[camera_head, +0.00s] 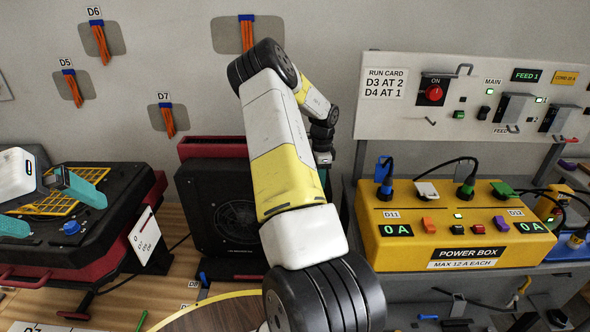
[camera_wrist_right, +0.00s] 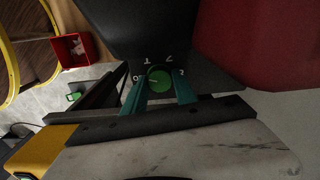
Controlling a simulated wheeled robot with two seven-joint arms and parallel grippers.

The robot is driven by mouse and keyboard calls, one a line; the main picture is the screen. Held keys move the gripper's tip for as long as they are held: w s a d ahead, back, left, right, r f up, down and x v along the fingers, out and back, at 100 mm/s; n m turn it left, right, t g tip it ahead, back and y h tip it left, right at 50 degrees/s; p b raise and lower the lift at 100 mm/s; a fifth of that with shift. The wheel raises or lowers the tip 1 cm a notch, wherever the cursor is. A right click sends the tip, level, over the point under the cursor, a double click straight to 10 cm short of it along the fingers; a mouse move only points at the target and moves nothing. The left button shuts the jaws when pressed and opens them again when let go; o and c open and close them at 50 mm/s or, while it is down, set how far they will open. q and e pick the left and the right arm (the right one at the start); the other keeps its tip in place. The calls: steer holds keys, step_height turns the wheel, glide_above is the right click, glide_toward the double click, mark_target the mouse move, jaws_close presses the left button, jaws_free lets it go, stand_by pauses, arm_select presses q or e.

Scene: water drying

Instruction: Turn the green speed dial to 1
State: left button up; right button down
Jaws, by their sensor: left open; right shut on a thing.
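The green dial (camera_wrist_right: 159,78) shows in the right wrist view on a dark panel with white marks around it. Its pale pointer line appears to point left, towards the 0 mark. The teal fingers of my right gripper (camera_wrist_right: 159,92) are shut on the dial, one on each side. In the head view the dial is hidden, and my right arm crosses the middle with its gripper mostly out of sight beside the black fan unit (camera_head: 235,210). My left gripper (camera_head: 62,214) is open and empty at the left, over a black machine near a blue knob (camera_head: 70,228).
A yellow power box (camera_head: 450,250) with plugged cables stands on the right bench, both displays reading 0 A. A switch panel (camera_head: 400,120) with a run card (camera_head: 385,83) hangs above it. A red bin (camera_wrist_right: 75,50) shows in the right wrist view.

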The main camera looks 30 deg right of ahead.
steer(key=shift+m, duration=2.4)
steer(key=c, duration=1)
jaws_free()
steer(key=shift+r, duration=0.15)
step_height(320, 180, up, 8)
steer(key=shift+f, duration=0.2)
